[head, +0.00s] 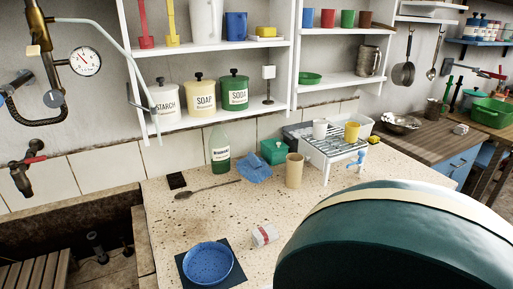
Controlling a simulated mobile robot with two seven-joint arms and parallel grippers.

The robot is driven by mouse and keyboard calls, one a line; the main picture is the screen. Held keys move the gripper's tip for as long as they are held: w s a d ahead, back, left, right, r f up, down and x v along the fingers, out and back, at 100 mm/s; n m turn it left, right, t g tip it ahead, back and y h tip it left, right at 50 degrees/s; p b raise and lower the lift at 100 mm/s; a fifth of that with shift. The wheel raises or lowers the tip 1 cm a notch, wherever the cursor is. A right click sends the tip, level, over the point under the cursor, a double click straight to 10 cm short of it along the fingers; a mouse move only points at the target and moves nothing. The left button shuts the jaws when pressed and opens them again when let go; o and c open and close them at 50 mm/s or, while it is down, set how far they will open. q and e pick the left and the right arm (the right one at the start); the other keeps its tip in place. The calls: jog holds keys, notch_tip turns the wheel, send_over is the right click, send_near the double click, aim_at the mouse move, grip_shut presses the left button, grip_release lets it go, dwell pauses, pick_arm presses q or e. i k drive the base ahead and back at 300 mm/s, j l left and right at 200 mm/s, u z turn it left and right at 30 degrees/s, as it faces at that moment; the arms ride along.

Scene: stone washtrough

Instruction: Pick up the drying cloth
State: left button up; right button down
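A crumpled blue cloth (254,168) lies on the speckled stone counter (215,215), right of the green bottle. A small white bundle with a red stripe (264,235) lies nearer the front, right of the blue bowl; it looks like folded cloth. I cannot tell for sure which of the two is the drying cloth. Neither gripper is in view. A large dark green rounded shape with a cream band fills the lower right and hides part of the counter.
On the counter are a blue bowl (208,263) on a dark mat, a wooden spoon (207,189), a green bottle (220,152), a green box (273,151), a tan cup (294,170) and a dish rack (325,143). Shelves hang above. A sunken trough (95,245) lies left.

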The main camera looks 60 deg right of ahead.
aim_at(264, 235)
jog(key=z, duration=1.85)
jog(key=i+l+u, duration=0.1)
jog(key=l, duration=0.3)
jog(key=i+l, duration=0.15)
jog(key=l, duration=0.3)
jog(key=i+l+u, duration=0.15)
jog(key=l, duration=0.25)
jog(key=i+l+u, duration=0.1)
jog(key=l, duration=0.35)
jog(key=l+u, duration=0.1)
jog(key=l, duration=0.35)
jog(key=i, duration=0.05)
